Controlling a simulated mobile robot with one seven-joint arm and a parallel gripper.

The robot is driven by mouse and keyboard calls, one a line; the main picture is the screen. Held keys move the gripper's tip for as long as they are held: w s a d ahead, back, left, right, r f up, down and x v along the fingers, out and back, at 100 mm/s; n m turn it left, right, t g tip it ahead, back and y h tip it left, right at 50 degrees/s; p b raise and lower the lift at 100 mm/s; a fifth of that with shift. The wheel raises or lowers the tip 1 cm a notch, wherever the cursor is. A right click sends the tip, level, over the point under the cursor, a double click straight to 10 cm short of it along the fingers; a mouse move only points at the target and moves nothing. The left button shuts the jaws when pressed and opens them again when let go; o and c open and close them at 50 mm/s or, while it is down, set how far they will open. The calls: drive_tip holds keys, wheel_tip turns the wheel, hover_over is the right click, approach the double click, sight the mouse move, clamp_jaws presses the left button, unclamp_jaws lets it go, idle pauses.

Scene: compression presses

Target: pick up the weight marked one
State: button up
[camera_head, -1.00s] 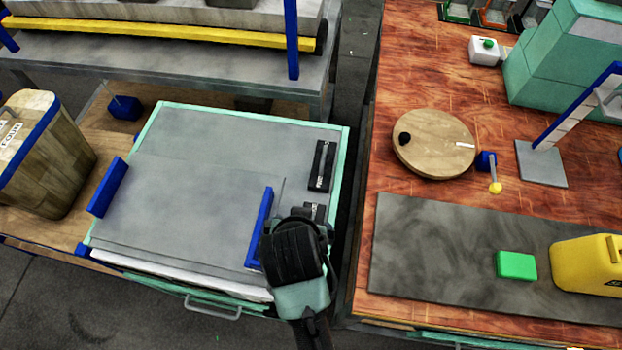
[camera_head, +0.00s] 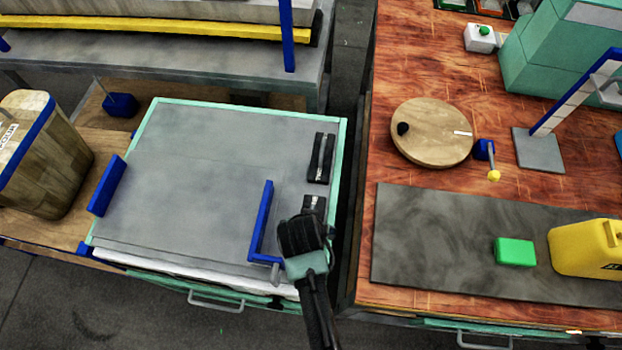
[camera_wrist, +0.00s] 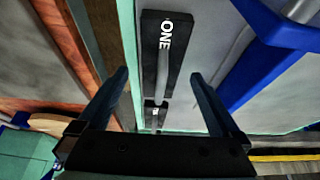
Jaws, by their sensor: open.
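The weight marked ONE (camera_wrist: 163,50) is a black block with a grey bar handle and white lettering, in the upper middle of the wrist view. In the head view this weight (camera_head: 314,203) lies at the right side of the grey tray surface, partly hidden by my gripper. My gripper (camera_wrist: 160,76) is open, and its fingertips show to either side of the weight's lower part. I cannot tell their height above it. In the head view my gripper (camera_head: 303,234) is over the tray's near right corner, its fingertips hidden.
A second black weight (camera_head: 321,158) lies farther back; its marking is unreadable. The green-edged tray (camera_head: 190,150) has a blue bracket (camera_head: 264,220) left of the weight and another blue bar (camera_head: 107,186) at its left. The red-brown worktable (camera_head: 480,70) stands across a gap to the right.

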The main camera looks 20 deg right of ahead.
drive_tip(key=shift+x, duration=1.4)
drive_tip(key=shift+w, duration=0.1)
clamp_jaws()
drive_tip(key=shift+w+r, duration=0.15)
drive_tip(key=shift+r, duration=0.1)
